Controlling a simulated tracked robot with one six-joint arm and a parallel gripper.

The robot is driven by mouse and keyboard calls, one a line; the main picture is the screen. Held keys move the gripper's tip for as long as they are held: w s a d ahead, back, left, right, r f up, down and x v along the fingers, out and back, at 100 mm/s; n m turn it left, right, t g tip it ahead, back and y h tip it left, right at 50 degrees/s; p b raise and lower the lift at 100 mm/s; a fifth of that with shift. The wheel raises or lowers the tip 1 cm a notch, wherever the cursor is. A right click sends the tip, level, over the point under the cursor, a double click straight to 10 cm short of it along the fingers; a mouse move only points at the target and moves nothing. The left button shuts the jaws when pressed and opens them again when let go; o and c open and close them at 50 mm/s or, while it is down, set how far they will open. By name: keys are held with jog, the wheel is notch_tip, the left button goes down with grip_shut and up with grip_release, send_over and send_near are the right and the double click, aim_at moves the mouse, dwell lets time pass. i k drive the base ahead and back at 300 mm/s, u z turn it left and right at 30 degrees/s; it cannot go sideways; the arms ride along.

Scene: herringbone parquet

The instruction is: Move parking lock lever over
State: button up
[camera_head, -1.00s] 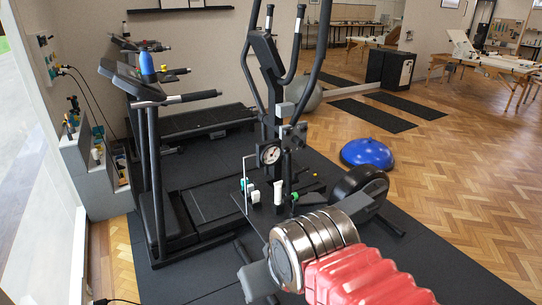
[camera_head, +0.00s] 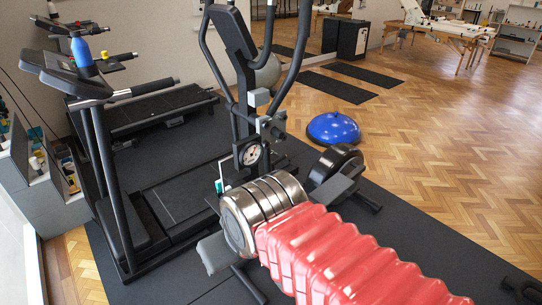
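A black elliptical trainer (camera_head: 236,45) stands ahead on a dark mat. A round white-faced gauge (camera_head: 250,155) is fixed low on its upright. Grey and black fittings (camera_head: 271,126) sit just above the gauge. I cannot tell whether any of these is the parking lock lever. The small parts below the gauge are mostly hidden behind my arm, with only a bit of green and white showing at its left. My arm, with red bellows (camera_head: 335,255) and shiny metal rings (camera_head: 262,212), reaches up from the lower right. My gripper's fingers do not show.
A treadmill (camera_head: 150,190) stands at the left with a blue bottle (camera_head: 83,56) on its console. A blue half-ball (camera_head: 333,129) and two dark mats (camera_head: 338,85) lie to the right. A grey shelf unit (camera_head: 50,205) borders the left. The parquet at right is open.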

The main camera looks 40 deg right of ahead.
aim_at(283, 157)
jog(key=i, duration=0.35)
jog(key=z, duration=2.45)
jog(key=i, duration=0.7)
jog(key=u, duration=0.55)
